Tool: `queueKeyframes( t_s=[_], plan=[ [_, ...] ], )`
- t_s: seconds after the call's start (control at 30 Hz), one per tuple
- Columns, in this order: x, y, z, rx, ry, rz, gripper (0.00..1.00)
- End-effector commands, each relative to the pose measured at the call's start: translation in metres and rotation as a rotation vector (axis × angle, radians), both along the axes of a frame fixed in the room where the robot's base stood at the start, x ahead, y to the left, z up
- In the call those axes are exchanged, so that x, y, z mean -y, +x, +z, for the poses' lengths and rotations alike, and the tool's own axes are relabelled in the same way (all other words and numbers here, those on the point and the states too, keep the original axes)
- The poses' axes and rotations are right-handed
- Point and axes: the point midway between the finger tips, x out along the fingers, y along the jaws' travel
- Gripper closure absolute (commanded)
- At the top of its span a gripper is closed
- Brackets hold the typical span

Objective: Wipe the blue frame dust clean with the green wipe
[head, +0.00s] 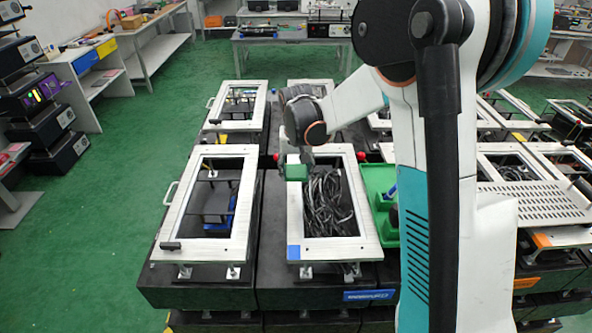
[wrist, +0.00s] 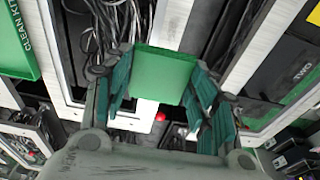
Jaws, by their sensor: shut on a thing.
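My gripper (head: 296,157) is over the far left part of a white rectangular frame (head: 370,232), shut on the green wipe (head: 296,172). In the wrist view the wipe (wrist: 165,72) is a green block held between the teal fingers of my gripper (wrist: 158,82). I cannot tell whether the wipe touches the frame. A blue patch (head: 293,252), which looks like the blue frame dust, lies on the near left corner of this frame, away from the wipe. I cannot make it out in the wrist view.
Dark cables (head: 325,200) fill the frame's opening. A green tray (head: 383,178) stands right of it; the wrist view shows a green panel with "CLEAN KIT" lettering (wrist: 14,45). Another white-framed fixture (head: 172,222) stands left. A red knob (head: 361,156) sits near the frame's far right corner.

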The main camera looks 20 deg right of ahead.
Motion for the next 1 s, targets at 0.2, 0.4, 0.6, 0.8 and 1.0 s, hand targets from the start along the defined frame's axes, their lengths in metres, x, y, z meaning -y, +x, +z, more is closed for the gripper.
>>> queueKeyframes(
  t_s=[0.2, 0.4, 0.6, 0.8, 1.0],
  plan=[
    [0.000, 0.000, 0.000, 0.000, 0.000, 0.000, 0.73],
    [-0.001, 0.000, -0.001, -0.001, 0.000, 0.000, 0.73],
    [-0.007, 0.003, -0.010, -0.016, 0.007, 0.000, 0.73],
    [-0.016, 0.007, -0.024, -0.042, 0.017, 0.001, 0.73],
    [-0.021, 0.009, -0.028, -0.053, 0.022, 0.000, 0.73]
  ],
)
